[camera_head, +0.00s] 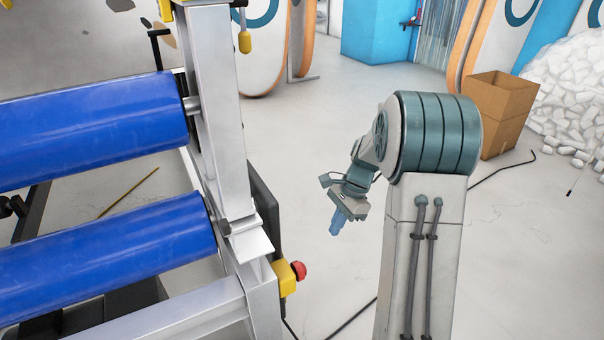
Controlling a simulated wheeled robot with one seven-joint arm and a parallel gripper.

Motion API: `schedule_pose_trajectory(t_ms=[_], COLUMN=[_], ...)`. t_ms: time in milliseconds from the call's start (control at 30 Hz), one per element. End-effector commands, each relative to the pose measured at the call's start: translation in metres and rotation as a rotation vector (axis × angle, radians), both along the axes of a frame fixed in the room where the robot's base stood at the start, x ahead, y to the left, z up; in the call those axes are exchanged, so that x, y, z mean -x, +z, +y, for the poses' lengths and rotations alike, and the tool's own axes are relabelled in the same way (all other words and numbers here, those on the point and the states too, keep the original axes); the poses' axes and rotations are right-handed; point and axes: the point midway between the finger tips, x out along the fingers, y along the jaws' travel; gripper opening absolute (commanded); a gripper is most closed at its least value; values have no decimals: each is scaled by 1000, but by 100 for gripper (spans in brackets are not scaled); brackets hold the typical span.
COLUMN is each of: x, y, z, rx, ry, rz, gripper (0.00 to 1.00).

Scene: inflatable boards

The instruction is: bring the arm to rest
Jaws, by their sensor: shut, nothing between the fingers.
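My arm stands right of the middle in the head view, with its thick upper link bent over and the forearm pointing away and down to the left. My gripper (337,224) hangs at its end, fingers pointing down. It is small in the picture; the blue fingers are together and hold nothing. It is in open air over the pale floor, apart from the roller machine to its left.
A metal-framed machine (215,110) with blue rollers (90,125) fills the left, with a red stop button (299,270) on its near post. An open cardboard box (495,110) and a heap of white chunks (570,90) are at the back right. Cables lie on the floor.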

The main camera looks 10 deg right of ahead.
Motion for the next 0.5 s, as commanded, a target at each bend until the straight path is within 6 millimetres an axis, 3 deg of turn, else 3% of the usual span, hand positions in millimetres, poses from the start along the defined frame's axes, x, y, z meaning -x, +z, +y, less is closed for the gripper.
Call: schedule_pose_trajectory(t_ms=[167,267,500], x=[7,20,75], y=[21,56,149], z=[6,17,48], rx=[16,47,153], ry=[51,146,487], rz=[-25,-70,-214], gripper=[0,0,0])
